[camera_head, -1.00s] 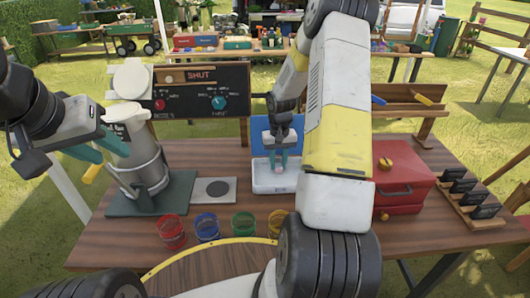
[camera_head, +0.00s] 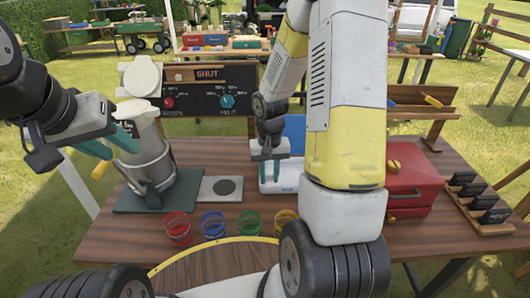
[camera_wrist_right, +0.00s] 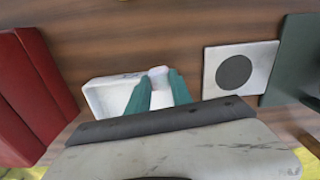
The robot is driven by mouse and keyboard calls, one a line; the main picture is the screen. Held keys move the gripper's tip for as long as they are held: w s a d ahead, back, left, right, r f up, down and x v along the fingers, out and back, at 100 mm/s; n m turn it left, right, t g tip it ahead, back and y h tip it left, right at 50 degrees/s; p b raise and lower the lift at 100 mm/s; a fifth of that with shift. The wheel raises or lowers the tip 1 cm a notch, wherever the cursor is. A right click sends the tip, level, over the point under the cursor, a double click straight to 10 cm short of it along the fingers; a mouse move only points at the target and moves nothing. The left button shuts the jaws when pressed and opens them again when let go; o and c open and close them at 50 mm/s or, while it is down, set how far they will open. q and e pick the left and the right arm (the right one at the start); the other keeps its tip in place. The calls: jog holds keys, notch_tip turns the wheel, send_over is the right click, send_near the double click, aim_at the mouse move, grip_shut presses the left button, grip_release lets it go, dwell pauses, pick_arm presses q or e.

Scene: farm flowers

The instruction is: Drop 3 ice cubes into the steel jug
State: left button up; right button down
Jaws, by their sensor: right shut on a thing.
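The steel jug (camera_head: 147,155) stands upright at the left on a dark green base, with a yellow handle (camera_head: 101,170) on its left side. A round white lid (camera_head: 141,78) shows above and behind it. My left gripper (camera_head: 104,143) is beside the jug's upper left with its teal fingers apart. My right gripper (camera_head: 277,160) is over the white ice tray (camera_head: 272,189), which has a blue lid standing behind it. In the right wrist view its fingers close on a small pale ice cube (camera_wrist_right: 158,71) at their tips. Other ice in the tray is hard to make out.
Red, blue, green and yellow cups (camera_head: 212,224) stand along the front. A grey plate with a dark disc (camera_head: 222,187) lies between jug and tray. A red box (camera_head: 408,190) is right of my right arm. A dark panel reading SHUT (camera_head: 209,88) stands behind.

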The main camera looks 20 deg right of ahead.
jog(key=shift+s+a+r, duration=0.1)
jog(key=shift+s+a, duration=0.8)
jog(key=shift+s, duration=0.15)
